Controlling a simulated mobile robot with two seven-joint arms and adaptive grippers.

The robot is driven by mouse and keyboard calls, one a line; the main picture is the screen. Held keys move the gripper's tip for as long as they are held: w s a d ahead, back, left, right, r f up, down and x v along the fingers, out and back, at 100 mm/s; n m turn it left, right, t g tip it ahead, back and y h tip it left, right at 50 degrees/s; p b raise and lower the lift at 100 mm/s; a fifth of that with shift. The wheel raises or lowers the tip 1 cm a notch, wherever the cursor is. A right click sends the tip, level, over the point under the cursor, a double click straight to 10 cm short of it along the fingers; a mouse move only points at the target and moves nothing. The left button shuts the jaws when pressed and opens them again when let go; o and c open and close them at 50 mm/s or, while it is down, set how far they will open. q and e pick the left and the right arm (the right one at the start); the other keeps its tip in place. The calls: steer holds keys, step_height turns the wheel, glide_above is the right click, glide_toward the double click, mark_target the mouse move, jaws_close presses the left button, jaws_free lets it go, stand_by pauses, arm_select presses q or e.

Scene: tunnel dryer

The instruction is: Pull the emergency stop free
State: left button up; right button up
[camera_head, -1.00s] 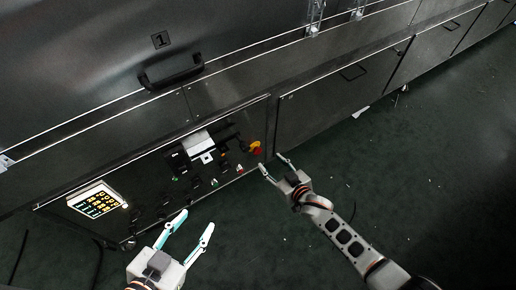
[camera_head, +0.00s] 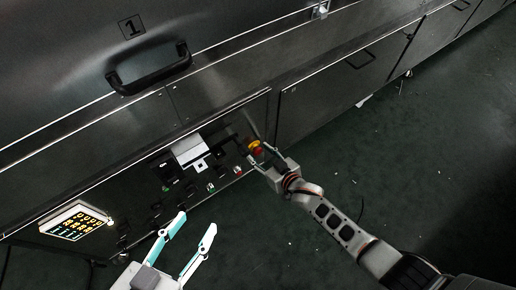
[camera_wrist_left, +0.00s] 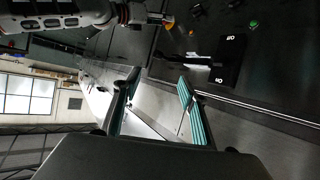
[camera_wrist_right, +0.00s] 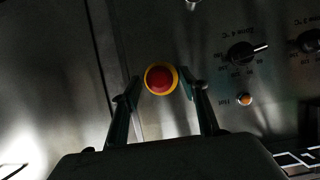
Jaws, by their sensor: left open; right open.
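The emergency stop (camera_head: 255,148) is a red button on a yellow ring at the right end of the dryer's control panel. In the right wrist view the emergency stop (camera_wrist_right: 160,79) lies between and just beyond the fingertips. My right gripper (camera_head: 259,155) is open around the button's front; whether a finger touches it I cannot tell. In the right wrist view its fingers (camera_wrist_right: 161,88) stand on either side. My left gripper (camera_head: 194,220) is open and empty, low in front of the panel. The left wrist view shows its open fingers (camera_wrist_left: 158,78).
The control panel (camera_head: 150,213) carries knobs, switches and a lit display (camera_head: 76,222) at left. A dark handle (camera_head: 149,67) juts from the door above. A knob (camera_wrist_right: 242,53) sits right of the button. The green floor (camera_head: 420,150) at right is mostly clear.

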arm_select(q)
steer(key=shift+r, duration=0.1)
arm_select(e)
steer(key=shift+w+r, duration=0.1)
jaws_close()
steer(key=shift+s+d, duration=0.2)
steer(key=shift+s, duration=0.05)
steer(key=shift+s+d+p, duration=0.1)
steer(key=shift+s+p, duration=0.15)
steer(key=shift+p, duration=0.05)
steer(key=shift+s, duration=0.1)
jaws_free()
steer(key=shift+d, duration=0.1)
steer(key=shift+s+d+r, duration=0.1)
steer(key=shift+s+d, duration=0.2)
steer(key=shift+s, duration=0.05)
arm_select(q)
steer(key=shift+s+d+f, duration=0.1)
steer(key=shift+s+f, duration=0.1)
steer(key=shift+s, duration=0.15)
arm_select(e)
steer(key=v, duration=1.1)
